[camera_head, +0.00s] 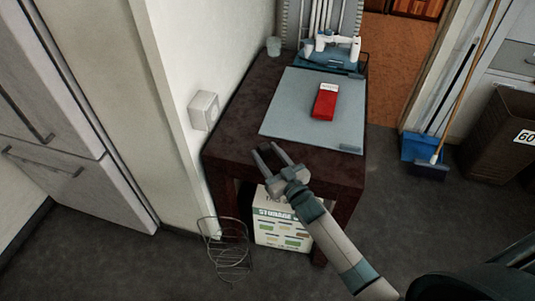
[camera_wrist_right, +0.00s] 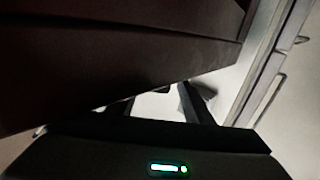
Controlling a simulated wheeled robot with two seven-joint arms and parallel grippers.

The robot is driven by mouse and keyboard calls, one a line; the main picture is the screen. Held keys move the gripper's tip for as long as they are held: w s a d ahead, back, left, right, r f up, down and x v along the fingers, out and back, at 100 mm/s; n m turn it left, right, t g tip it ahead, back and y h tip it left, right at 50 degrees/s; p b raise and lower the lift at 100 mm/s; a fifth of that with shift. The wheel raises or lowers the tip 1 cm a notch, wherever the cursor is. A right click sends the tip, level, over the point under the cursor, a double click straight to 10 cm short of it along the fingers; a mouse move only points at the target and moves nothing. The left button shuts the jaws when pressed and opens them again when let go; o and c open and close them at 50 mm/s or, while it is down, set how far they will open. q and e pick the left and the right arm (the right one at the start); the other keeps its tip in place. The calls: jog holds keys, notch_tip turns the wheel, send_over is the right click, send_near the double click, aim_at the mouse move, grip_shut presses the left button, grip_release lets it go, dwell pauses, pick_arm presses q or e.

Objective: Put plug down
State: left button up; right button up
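My right gripper (camera_head: 267,150) is at the front left edge of the dark wooden table, with its two fingers apart. In the right wrist view the fingers (camera_wrist_right: 160,104) also stand apart with a pale gap between them. A small dark shape (camera_wrist_right: 164,90) shows near the gap, too unclear to name. I cannot make out a plug for certain in either view. A white socket box (camera_head: 203,110) is on the wall left of the table (camera_head: 236,139), apart from the gripper. My left gripper is not in view.
A grey mat (camera_head: 290,110) on the table bears a red and white item (camera_head: 325,102). Below are a storage box (camera_head: 283,225) and a wire rack (camera_head: 228,252). A bin (camera_head: 497,140) stands right.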

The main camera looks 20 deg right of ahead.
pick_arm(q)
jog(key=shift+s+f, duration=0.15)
pick_arm(e)
jog(key=shift+s+f, duration=0.1)
jog(key=shift+f, duration=0.15)
jog(key=shift+r, duration=0.1)
jog(key=shift+r, duration=0.1)
jog(key=shift+r+p, duration=0.35)
jog(key=shift+s, duration=0.25)
pick_arm(q)
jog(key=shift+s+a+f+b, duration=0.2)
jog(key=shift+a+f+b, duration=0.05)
jog(key=shift+b, duration=0.4)
pick_arm(e)
jog(key=s+d, duration=0.2)
jog(key=s, duration=0.9)
jog(key=shift+d+r, duration=0.15)
jog(key=shift+r, duration=0.05)
jog(key=shift+f, duration=0.15)
